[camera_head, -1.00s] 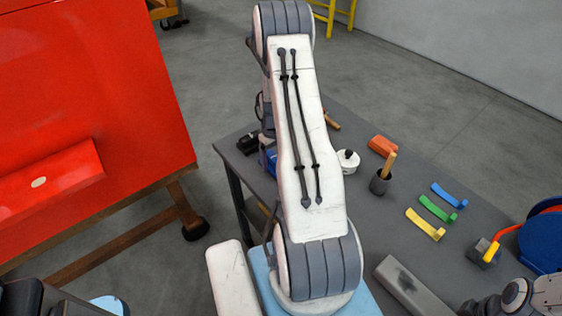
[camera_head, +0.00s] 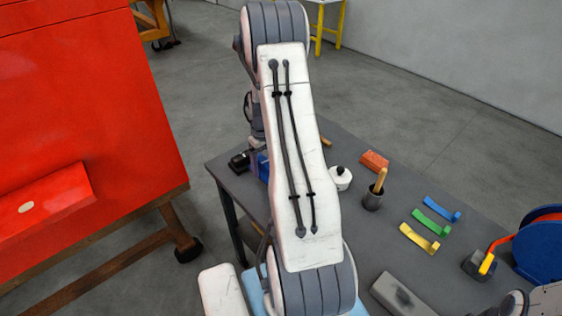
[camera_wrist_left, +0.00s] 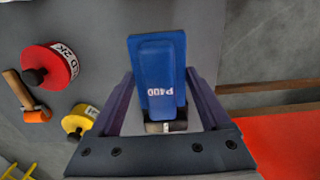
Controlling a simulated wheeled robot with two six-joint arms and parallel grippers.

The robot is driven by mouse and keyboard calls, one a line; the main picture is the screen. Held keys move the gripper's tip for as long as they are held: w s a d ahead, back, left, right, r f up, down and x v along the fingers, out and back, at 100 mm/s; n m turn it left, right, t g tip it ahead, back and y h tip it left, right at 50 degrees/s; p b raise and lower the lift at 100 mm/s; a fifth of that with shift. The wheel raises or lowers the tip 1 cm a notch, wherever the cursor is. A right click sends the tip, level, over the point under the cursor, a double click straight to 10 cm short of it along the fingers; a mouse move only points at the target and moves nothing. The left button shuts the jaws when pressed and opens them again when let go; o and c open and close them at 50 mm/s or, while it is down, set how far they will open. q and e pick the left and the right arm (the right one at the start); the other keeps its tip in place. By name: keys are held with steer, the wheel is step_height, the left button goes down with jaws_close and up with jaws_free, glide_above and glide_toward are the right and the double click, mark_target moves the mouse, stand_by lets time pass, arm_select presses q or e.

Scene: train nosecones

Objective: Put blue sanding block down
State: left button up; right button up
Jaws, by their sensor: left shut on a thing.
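The blue sanding block (camera_wrist_left: 158,75), marked P400, is held between the two dark fingers of my left gripper (camera_wrist_left: 158,100) in the left wrist view. The grey tabletop is behind it; I cannot tell whether the block touches it. In the head view a bit of blue (camera_head: 263,168) shows beside my white arm, near the table's far left corner; the arm hides the rest of the block and most of the left gripper. My right gripper is out of view; only part of the right arm shows at the lower right.
A black object (camera_head: 239,161) sits at the grey table's (camera_head: 350,235) far left corner. A large red panel (camera_head: 90,120) on a wooden frame is left of the table.

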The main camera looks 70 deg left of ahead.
arm_select(q)
steer(key=shift+f, duration=3.05)
steer(key=shift+f, duration=0.1)
steer(key=o, duration=1.5)
step_height(320, 180, up, 12)
steer(key=shift+f, duration=0.1)
steer(key=shift+w+r, duration=0.1)
steer(key=shift+r, duration=0.15)
